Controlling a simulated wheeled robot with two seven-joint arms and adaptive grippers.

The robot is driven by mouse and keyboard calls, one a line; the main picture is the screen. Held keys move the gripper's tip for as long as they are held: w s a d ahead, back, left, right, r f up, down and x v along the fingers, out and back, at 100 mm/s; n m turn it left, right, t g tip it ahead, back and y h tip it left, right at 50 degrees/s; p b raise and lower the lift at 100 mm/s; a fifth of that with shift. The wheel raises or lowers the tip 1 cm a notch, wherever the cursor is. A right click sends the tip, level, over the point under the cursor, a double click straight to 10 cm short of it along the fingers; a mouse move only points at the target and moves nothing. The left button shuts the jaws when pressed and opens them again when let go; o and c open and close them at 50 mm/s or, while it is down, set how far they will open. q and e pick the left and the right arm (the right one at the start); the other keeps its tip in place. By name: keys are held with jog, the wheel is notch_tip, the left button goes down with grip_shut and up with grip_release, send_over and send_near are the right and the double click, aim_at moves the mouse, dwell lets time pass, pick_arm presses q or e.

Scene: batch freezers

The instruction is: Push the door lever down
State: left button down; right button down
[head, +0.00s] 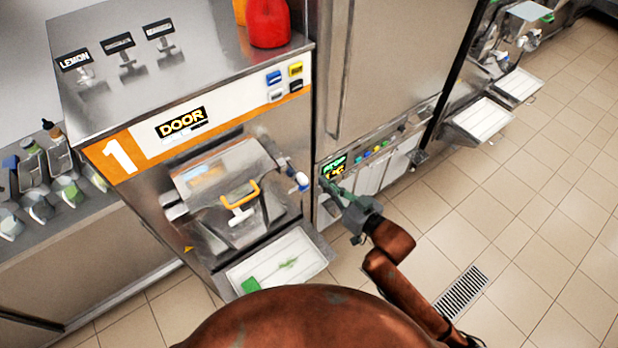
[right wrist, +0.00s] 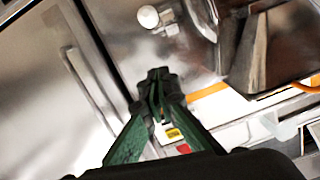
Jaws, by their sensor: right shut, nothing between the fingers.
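The batch freezer marked 1, with a DOOR label (head: 181,122), stands left of centre in the head view. Its front door (head: 222,178) carries a yellow handle (head: 240,194). A short lever with a white and blue knob (head: 301,181) sticks out at the door's right side. A pale round knob, likely the same one, shows at the top of the right wrist view (right wrist: 148,16). My right gripper (head: 327,185) is shut and empty, just right of and slightly below that knob, apart from it. Its closed fingertips show in the wrist view (right wrist: 157,76). My left gripper is out of view.
A neighbouring machine with coloured buttons (head: 376,149) stands close behind my right gripper. Red bottle (head: 268,22) stands on top. Tiled floor (head: 480,200) is open to the right.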

jog(key=w+a+f+p, duration=0.1)
jog(key=w+a+f, duration=0.4)
jog(key=shift+w, duration=0.25)
jog(key=shift+a, duration=0.1)
jog(key=shift+f, duration=0.1)
